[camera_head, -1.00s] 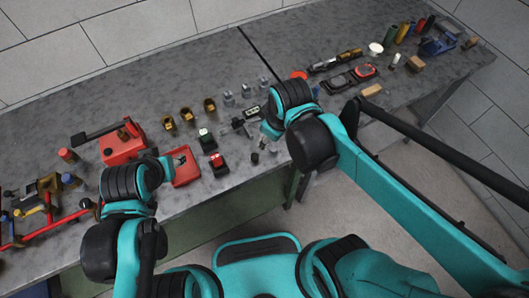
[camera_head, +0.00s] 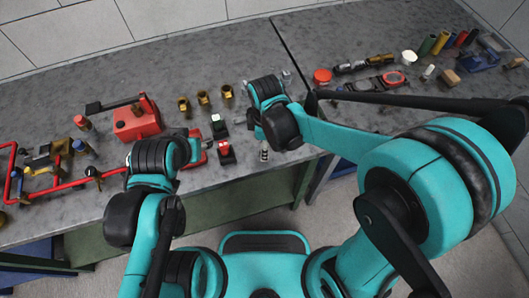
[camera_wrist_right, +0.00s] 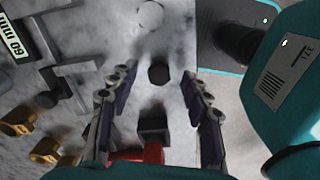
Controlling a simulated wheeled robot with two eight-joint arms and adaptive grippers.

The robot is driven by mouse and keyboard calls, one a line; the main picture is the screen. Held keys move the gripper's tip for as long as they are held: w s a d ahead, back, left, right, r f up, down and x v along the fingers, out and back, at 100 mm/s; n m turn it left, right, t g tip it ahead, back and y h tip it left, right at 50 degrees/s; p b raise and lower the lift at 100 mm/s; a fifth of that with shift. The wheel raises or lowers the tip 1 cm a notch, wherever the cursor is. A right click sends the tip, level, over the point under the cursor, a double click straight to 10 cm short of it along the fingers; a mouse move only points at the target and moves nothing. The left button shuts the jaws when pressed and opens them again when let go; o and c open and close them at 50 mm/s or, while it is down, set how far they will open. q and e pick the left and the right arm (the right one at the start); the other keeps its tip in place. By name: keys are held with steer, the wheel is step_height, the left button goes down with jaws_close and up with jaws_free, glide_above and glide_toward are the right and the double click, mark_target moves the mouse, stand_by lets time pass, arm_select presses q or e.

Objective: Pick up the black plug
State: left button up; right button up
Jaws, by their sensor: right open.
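The black plug (camera_wrist_right: 158,74), a small dark six-sided piece, stands on the grey tabletop in the right wrist view. My right gripper (camera_wrist_right: 159,76) is open, with one finger on each side of the plug and a gap to both. I cannot tell how far the fingertips are above the table. In the head view my right gripper (camera_head: 257,129) is over the front part of the table, and I cannot make out the plug clearly there. My left gripper (camera_head: 203,142) is over the red piece left of the switches; its fingers are too small to read.
A red-and-black switch (camera_head: 226,152) stands close left of my right gripper. Brass fittings (camera_head: 203,98) stand behind. A red box (camera_head: 136,120) and red pipes (camera_head: 60,185) are at the left. The table's front edge is close to the plug.

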step_height(320, 180, down, 2)
steer(key=shift+f, duration=0.15)
arm_select(q)
steer(key=shift+f, duration=0.5)
arm_select(e)
jaws_close()
steer(key=shift+r, duration=0.2)
